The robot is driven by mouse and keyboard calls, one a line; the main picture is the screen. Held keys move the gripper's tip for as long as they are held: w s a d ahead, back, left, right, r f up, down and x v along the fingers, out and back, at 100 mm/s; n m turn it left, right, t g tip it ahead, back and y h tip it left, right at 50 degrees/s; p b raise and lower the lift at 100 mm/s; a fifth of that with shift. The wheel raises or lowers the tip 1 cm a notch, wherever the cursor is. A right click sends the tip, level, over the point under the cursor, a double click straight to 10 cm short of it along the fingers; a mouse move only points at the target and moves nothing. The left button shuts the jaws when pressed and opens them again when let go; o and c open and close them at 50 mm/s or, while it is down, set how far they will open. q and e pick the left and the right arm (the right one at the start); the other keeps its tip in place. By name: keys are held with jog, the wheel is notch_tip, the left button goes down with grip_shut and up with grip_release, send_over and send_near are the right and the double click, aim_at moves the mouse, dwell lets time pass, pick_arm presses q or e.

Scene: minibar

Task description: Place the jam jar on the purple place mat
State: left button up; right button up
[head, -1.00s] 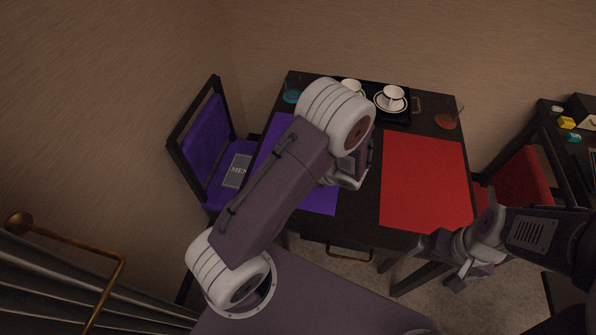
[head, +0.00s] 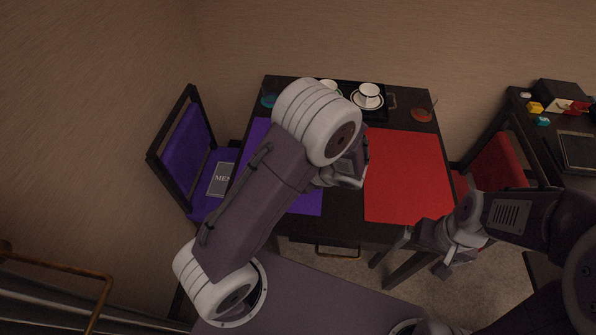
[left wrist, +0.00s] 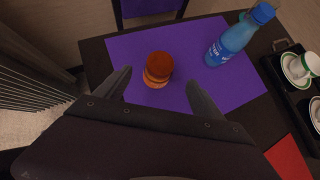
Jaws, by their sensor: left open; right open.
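The jam jar (left wrist: 158,69), with an orange-brown top, stands upright on the purple place mat (left wrist: 130,47) in the left wrist view. My left gripper (left wrist: 160,79) is open, with one finger on each side of the jar and a visible gap to both. In the head view my left arm hides the jar and most of my left gripper; parts of the purple mat (head: 307,204) show around the arm. My right gripper (head: 424,255) is open and empty, low beside the table's front right corner.
A blue bottle (left wrist: 234,40) stands on the mat's right part in the left wrist view. A tray (head: 378,114) with cups is at the table's back. A red mat (head: 408,180) lies to the right. Purple (head: 185,150) and red (head: 498,165) chairs flank the table.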

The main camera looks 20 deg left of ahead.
pick_arm(q)
jog(key=v, duration=0.6)
jog(key=s+a+n+g+h, duration=0.1)
jog(key=s+n+h, duration=0.7)
jog(key=n, duration=1.4)
jog(key=s+a+r, duration=0.1)
jog(key=s, duration=0.2)
jog(key=shift+g+h, duration=0.3)
jog(key=shift+h, duration=0.1)
